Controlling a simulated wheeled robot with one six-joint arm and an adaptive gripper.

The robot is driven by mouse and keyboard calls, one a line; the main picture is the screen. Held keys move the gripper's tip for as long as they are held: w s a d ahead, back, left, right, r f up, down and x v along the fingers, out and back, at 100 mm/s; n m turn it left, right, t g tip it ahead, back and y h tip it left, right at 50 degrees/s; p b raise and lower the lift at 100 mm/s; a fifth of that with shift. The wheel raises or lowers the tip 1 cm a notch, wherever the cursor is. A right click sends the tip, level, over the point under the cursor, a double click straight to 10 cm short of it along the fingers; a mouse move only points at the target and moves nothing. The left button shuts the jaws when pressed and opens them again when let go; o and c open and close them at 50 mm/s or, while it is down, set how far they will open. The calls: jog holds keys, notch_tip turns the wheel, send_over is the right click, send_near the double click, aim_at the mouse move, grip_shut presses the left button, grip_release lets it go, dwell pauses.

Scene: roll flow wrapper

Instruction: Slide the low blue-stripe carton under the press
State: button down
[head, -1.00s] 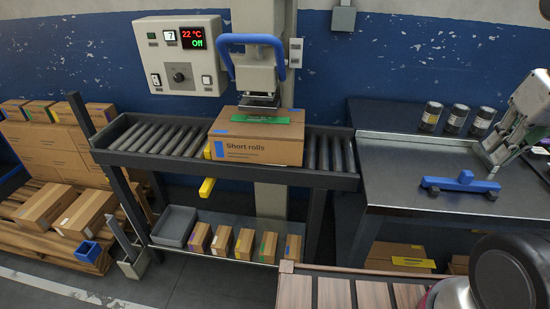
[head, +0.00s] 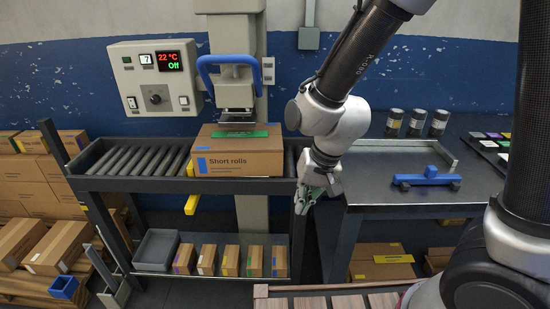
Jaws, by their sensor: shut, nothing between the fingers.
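A brown carton marked "Short rolls" (head: 245,163) with a blue stripe and blue label sits on the roller conveyor (head: 130,160). It lies beneath the press head (head: 237,93), with a green strip on its top. A gap between press and carton is hard to judge. My gripper (head: 303,205) is shut and empty, pointing down near the right end of the conveyor, to the right of the carton and apart from it in the picture.
A control box (head: 157,78) reads 22 °C and Off. Several small striped cartons (head: 230,261) and a grey bin (head: 156,249) stand on the lower shelf. The right bench (head: 400,200) holds a blue tool (head: 427,179) and dark cans (head: 416,122). The left rollers are clear.

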aim_at(276, 151)
jog(key=w+a+f+m+t+h, duration=0.1)
jog(key=w+a+f+m+t, duration=0.1)
jog(key=a+f+m+t, duration=0.3)
jog(key=w+a+f+m+t, duration=0.2)
jog(key=w+a+f+m, duration=0.15)
jog(key=f, duration=0.45)
jog(key=w+d+r+m+t+h, duration=0.1)
jog(key=d+r+m+t+h, duration=0.1)
jog(key=r+m+t, duration=0.35)
jog(key=w+d+r+m+t+h, duration=0.1)
jog(key=w+d+r+m+t, duration=0.1)
jog(key=d+r+m+t, duration=0.25)
jog(key=shift+m, duration=0.25)
jog(key=w+a, duration=0.1)
jog(key=w, duration=0.3)
jog(key=w+a+r, duration=0.1)
jog(key=w, duration=0.3)
jog(key=w+a+r, duration=0.1)
jog(key=w, duration=0.2)
jog(key=shift+w, duration=0.4)
jog(key=shift+w+a, duration=0.4)
jog(key=shift+w, duration=0.1)
jog(key=shift+w+a, duration=0.1)
